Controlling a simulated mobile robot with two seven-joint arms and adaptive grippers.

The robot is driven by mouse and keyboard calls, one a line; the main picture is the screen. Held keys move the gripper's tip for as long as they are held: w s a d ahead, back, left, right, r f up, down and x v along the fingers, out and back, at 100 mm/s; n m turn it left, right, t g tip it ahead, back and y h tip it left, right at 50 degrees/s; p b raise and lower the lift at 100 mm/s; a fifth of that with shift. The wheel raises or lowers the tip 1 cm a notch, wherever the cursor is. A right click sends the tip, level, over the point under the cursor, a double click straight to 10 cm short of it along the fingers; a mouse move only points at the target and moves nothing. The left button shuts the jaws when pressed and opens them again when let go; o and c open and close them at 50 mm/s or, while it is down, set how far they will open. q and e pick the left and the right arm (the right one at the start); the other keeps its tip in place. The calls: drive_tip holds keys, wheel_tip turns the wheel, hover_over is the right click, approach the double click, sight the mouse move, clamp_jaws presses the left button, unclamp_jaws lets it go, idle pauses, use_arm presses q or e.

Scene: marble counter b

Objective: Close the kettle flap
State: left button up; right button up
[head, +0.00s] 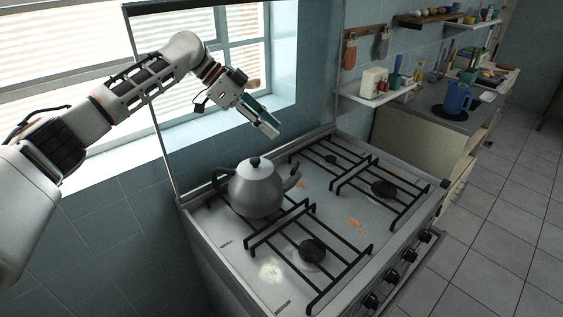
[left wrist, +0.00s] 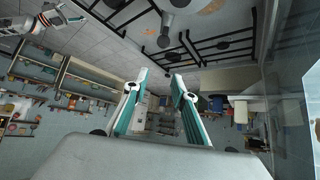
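The grey kettle (head: 256,192) stands upright on the left rear part of the stove. Its black-knobbed lid (head: 255,163) appears seated on top. Dark curved parts stick out on its left and right sides, and I cannot make out a separate flap. A grey shape that appears to be the kettle (left wrist: 180,16) shows at the top of the left wrist view. My left gripper (head: 270,128) is above the kettle, apart from it. Its two fingers (left wrist: 160,76) are spread and empty. What looks like my right gripper (left wrist: 45,20) shows small at the top left of the wrist view.
The stove (head: 357,224) has black grates around the kettle and knobs along its front. A window (head: 210,70) and tiled wall are behind. A counter with a blue jug (head: 455,98) is at the right. The air between gripper and kettle is clear.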

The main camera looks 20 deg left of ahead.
use_arm(q)
approach(295, 168)
drive_tip(key=shift+w+a+f, duration=0.15)
drive_tip(key=shift+w+f, duration=0.25)
drive_tip(key=shift+f, duration=0.3)
drive_tip(key=p+x, duration=0.1)
drive_tip(key=x, duration=0.7)
drive_tip(key=shift+a, duration=0.15)
clamp_jaws()
